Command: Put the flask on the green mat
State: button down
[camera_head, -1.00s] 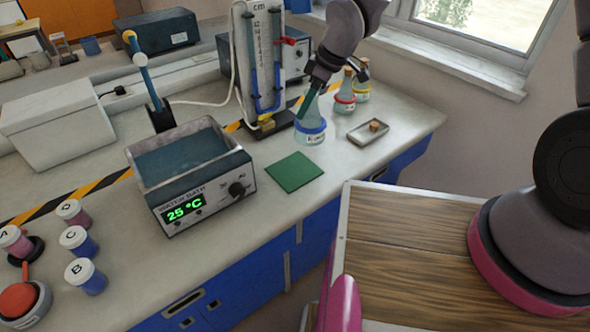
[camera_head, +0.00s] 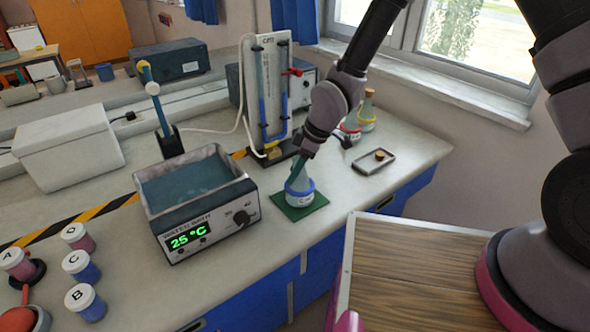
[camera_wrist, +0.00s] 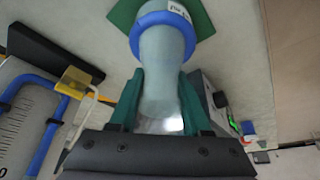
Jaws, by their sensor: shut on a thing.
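The flask (camera_head: 300,190) has a blue band and a white label. It appears upright over the middle of the green mat (camera_head: 283,208); I cannot tell whether its base touches the mat. My gripper (camera_head: 302,157) is above it, shut on its neck. In the wrist view the two green fingers of my gripper (camera_wrist: 158,100) close on either side of the neck of the flask (camera_wrist: 163,60). The green mat (camera_wrist: 203,20) shows behind the flask's base there.
The water bath (camera_head: 195,190), reading 25 °C, stands just left of the mat. A stand with blue tubes (camera_head: 270,100) is behind. The bench's front edge is close.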

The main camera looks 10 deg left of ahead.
jog(key=shift+c, duration=1.8)
grip_release()
jog(key=v, duration=1.2)
